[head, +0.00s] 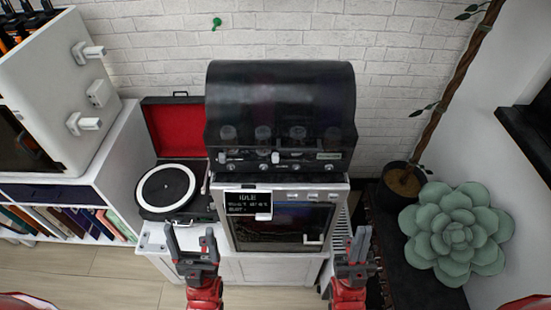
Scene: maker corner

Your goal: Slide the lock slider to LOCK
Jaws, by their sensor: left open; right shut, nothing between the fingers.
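A black machine with a curved hood (281,90) stands on top of a silver machine (225,232) with a small dark display (247,201) whose top line appears to read IDLE. Small pale controls (275,157) sit along the black machine's lower front, beside a small greenish label (328,156). The lettering is too small to read, so I cannot tell which control is the lock slider or where it is set. My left gripper (191,238) is open and empty, in front of the cabinet at the lower left. My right gripper (357,240) is shut and empty, right of the silver machine.
An open record player (167,190) with a red-lined lid stands left of the machines. A white bookshelf (123,170) is at the left. A potted plant (404,180) and a large green succulent (455,235) are at the right. The white cabinet (288,270) supports the machines.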

